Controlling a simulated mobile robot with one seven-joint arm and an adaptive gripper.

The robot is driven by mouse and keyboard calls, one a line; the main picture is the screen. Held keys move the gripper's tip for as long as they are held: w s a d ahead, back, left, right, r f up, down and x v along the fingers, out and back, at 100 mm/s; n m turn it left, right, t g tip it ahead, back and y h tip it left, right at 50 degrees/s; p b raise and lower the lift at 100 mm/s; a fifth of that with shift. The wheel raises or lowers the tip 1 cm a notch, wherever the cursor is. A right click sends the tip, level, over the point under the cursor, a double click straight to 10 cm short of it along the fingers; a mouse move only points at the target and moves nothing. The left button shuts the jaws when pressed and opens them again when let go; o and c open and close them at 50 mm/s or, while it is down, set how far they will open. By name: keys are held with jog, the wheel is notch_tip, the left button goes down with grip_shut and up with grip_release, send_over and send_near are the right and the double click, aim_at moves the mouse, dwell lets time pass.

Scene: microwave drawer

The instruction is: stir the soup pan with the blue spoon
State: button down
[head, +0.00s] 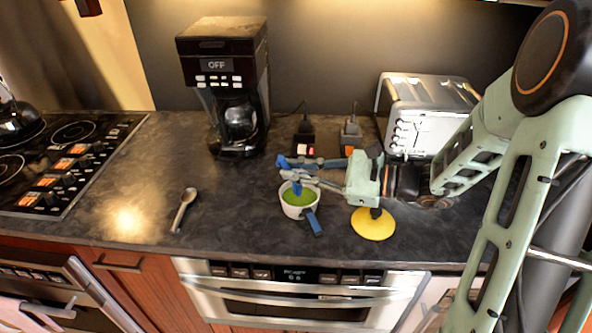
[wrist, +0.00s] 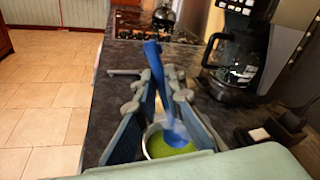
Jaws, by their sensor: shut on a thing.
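The small white soup pan (head: 289,208) with green soup (head: 300,197) stands on the dark counter, its blue handle pointing toward the front edge. It also shows in the wrist view (wrist: 149,138), below and between my fingers. My gripper (head: 287,170) is above the pan, reaching in from the right. It is shut on the blue spoon (wrist: 153,58), whose top sticks up past the fingertips. The spoon's lower end overlaps the green soup in the wrist view; I cannot tell how deep it sits. In the head view the fingers partly hide the spoon.
A metal spoon (head: 184,208) lies left of the pan. A yellow disc (head: 373,225) lies right of it, below my wrist. A coffee maker (head: 225,85) and a toaster (head: 430,110) stand behind, and a stove (head: 65,160) is at the left. The counter between stove and pan is mostly clear.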

notch_tip(320, 180, up, 8)
jog(key=p, duration=0.5)
jog(key=shift+f, duration=0.2)
dwell(0.4)
